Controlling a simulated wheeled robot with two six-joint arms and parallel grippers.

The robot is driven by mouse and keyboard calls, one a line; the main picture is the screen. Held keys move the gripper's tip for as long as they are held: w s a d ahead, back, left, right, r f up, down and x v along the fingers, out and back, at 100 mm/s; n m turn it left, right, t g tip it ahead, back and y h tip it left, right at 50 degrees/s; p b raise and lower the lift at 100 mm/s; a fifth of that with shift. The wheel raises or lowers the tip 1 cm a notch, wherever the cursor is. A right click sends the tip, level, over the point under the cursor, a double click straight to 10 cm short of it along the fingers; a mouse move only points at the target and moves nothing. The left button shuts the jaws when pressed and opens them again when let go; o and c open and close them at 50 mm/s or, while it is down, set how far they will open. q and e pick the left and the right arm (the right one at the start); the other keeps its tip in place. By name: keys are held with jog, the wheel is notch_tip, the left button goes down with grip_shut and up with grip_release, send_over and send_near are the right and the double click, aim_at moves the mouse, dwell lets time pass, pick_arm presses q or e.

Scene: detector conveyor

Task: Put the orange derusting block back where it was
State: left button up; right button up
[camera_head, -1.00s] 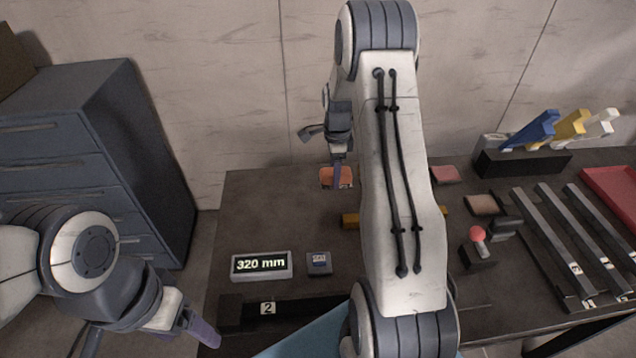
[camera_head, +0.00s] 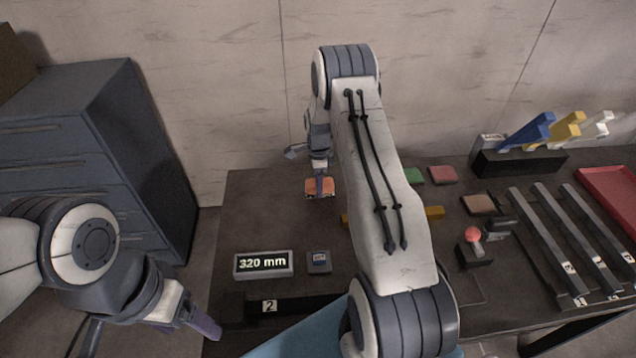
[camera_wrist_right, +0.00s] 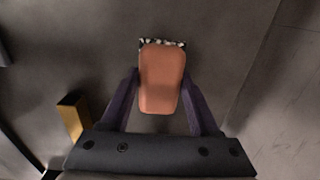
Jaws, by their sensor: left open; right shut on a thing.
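The orange derusting block (camera_head: 319,184) is at the back left of the table in the head view. My right gripper (camera_head: 320,190) is shut on it from above. In the right wrist view the block (camera_wrist_right: 162,78) lies between the two fingers of my right gripper (camera_wrist_right: 162,108), with a black-and-white patterned strip (camera_wrist_right: 150,43) at its far end. Whether the block touches the table cannot be told. My left gripper (camera_head: 207,331) is open and empty, low at the left beside the table's front edge.
Green (camera_head: 413,175), red (camera_head: 443,175) and brown (camera_head: 478,204) blocks lie at the back right. The "320 mm" display (camera_head: 263,264) stands front left. Table (camera_head: 262,215) left of the orange block is clear.

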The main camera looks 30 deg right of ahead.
jog(key=shift+f, duration=0.2)
jog(key=o, duration=1.3)
